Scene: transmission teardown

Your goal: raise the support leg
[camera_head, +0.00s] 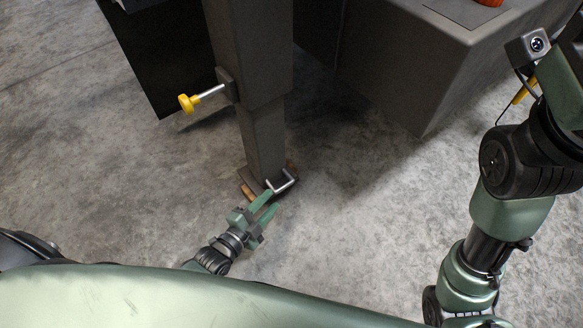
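The support leg is a dark grey square post, with a narrower lower section (263,140) coming out of a wider outer tube (248,45). A yellow knob (187,103) on a metal pin sticks out from the tube's left side. A U-shaped metal handle (286,181) is at the foot of the leg, near the floor. My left gripper (271,203) is at the handle, its two green fingers apart. One fingertip is close to the handle's left end; I cannot tell if it touches. My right arm (510,205) is at the right; its fingers are not visible.
A big grey boxy structure (415,65) fills the upper right, with an orange item (490,3) on top at the edge. A black panel (165,55) is behind the leg at left. Open concrete floor (75,130) lies left of the leg and in front of the structure.

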